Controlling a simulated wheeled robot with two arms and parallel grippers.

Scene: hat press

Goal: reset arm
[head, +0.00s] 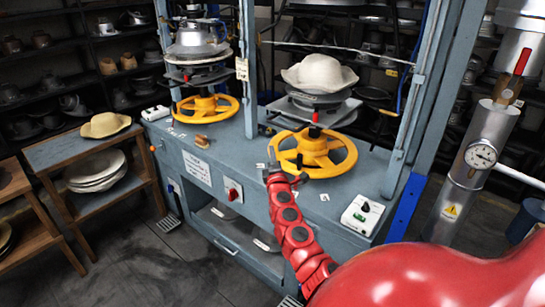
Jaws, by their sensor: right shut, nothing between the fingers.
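My right arm, red with dark joint caps, reaches up from the lower right. Its small dark gripper (271,160) is shut and empty, at the left edge of the right yellow handwheel (345,165) in the picture; I cannot tell whether they touch. The hat press (225,150) is a blue-grey bench with two stations. A pale hat (320,73) sits on the right station, above the handwheel. My left gripper is not in view.
A control box (362,215) stands on the bench's right front. A wooden table (70,153) at left bears a tan hat (105,124). A steel cylinder with a gauge (480,155) stands at right. Shelves (70,50) of hat forms line the back. The floor at lower left is clear.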

